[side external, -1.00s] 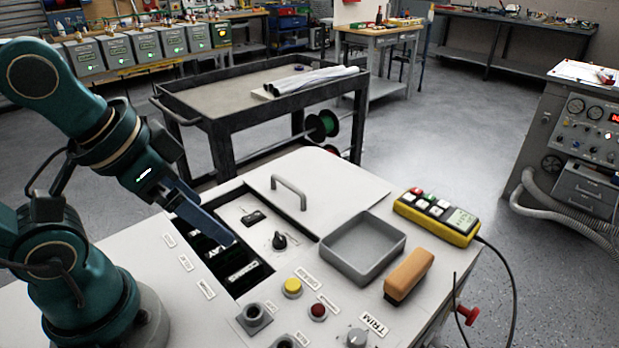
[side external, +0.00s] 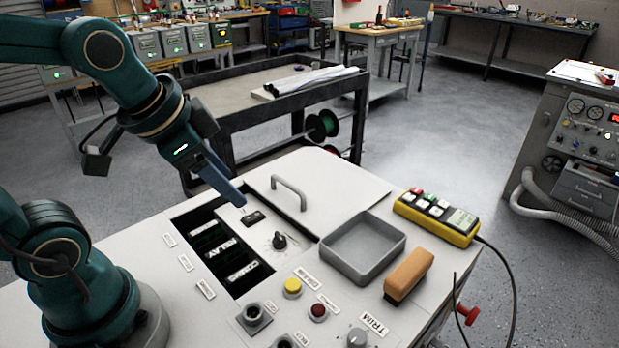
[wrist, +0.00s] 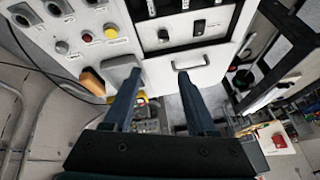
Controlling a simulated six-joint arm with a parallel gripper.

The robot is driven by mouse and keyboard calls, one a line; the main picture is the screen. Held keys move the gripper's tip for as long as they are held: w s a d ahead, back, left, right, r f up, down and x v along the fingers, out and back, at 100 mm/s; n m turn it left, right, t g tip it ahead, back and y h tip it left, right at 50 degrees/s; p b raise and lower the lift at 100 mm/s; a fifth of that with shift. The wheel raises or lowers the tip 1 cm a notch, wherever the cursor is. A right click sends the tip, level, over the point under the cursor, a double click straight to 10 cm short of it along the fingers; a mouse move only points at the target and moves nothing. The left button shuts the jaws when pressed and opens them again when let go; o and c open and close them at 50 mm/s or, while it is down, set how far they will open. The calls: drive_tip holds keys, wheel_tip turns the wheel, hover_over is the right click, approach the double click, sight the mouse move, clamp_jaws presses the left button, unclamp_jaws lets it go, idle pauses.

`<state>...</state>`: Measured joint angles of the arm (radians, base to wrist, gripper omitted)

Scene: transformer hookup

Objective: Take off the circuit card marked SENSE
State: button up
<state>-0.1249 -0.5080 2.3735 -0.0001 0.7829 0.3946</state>
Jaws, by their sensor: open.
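The open bay (side external: 187,227) in the bench top holds a row of circuit cards with white labels. The middle card (side external: 222,250) has a label of which only the end, like "AY", can be read. The back card (side external: 202,232) and front card (side external: 240,271) have labels too small to read, so I cannot tell which is SENSE. In the wrist view the card slots (wrist: 163,8) are cut off at the top edge. My gripper (side external: 240,203) is open and empty, above the panel beside the bay. Its two fingers (wrist: 160,72) stand apart in the wrist view.
A lid with a handle (side external: 289,190) lies right of the bay. A black knob (side external: 279,240) and buttons (side external: 292,287) stick up nearby.

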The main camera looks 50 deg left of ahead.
drive_tip(key=w+a+f+g, duration=0.35)
drive_tip(key=a+f, duration=0.25)
drive_tip(key=a, duration=0.3)
drive_tip(key=n+g, duration=0.2)
drive_tip(key=n, duration=0.1)
hover_over(199, 230)
drive_tip(key=shift+h, duration=0.3)
wheel_tip(199, 230, down, 8)
drive_tip(key=shift+w+d+f, duration=0.1)
drive_tip(key=shift+w+d, duration=0.05)
drive_tip(key=shift+s+f, duration=0.2)
drive_tip(key=shift+f, duration=2.4)
clamp_jaws()
